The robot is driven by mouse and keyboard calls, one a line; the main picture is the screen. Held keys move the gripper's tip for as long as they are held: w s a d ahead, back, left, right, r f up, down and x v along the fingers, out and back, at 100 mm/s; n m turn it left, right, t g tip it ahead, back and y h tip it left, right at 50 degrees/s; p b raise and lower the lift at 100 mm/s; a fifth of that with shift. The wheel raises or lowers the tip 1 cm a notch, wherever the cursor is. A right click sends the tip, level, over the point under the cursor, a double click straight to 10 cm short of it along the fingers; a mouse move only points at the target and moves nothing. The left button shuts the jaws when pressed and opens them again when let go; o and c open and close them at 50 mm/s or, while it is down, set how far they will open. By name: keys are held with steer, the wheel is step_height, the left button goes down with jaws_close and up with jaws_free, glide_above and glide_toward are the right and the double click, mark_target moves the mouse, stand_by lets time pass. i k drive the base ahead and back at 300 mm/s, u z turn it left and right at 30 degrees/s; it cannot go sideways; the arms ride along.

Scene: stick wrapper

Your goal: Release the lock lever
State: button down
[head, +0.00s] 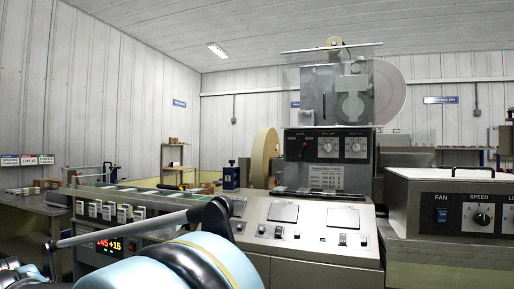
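A small red-tipped lever (304,146) stands on the left of the grey upright control panel (327,172), under a small label. It looks like the lock lever, but the label is too small to read with certainty. It seems to stick up and slightly to one side. The panel also has two round dials to the right of it. My own light blue and black arm parts fill the bottom of the view, well in front of the panel and apart from it. I cannot make out any gripper fingers.
A sloped console (312,217) with switches lies below the panel. A clear cover (335,95) and a large reel (389,92) stand above it. A tan roll (264,157) is left of it. A box with FAN and SPEED controls (462,213) is at the right.

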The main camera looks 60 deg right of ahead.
mark_target(300, 156)
steer(key=u, duration=0.65)
steer(key=k, duration=0.15)
steer(key=z, duration=2.3)
